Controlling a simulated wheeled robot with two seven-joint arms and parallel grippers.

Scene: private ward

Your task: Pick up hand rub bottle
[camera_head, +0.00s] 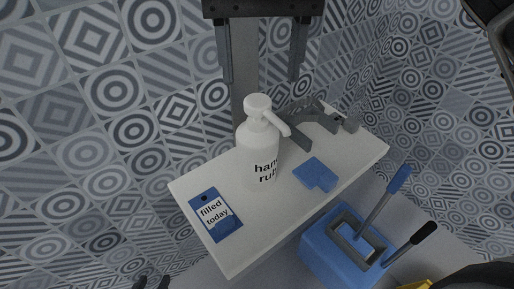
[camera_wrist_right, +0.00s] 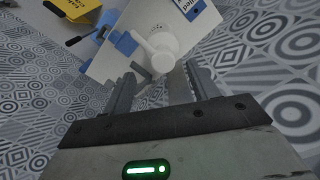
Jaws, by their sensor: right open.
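The white hand rub bottle (camera_head: 258,160) stands upright on a white shelf (camera_head: 256,246), its pump spout pointing to the lower right. My right gripper (camera_head: 260,80) is at the top of the head view, open and empty, fingers reaching toward the bottle but apart from it. In the right wrist view, the bottle's pump head (camera_wrist_right: 160,45) shows beyond and between the open fingers (camera_wrist_right: 160,72). My left gripper (camera_head: 153,283) shows only as two separated dark tips at the bottom edge, with nothing seen between them.
A grey bracket-like object (camera_head: 318,112) sits close behind the bottle on the right. A blue tag reading "filled today" (camera_head: 215,215) and a blue piece (camera_head: 316,174) lie on the shelf. A blue bucket (camera_head: 335,262) with handles stands below right.

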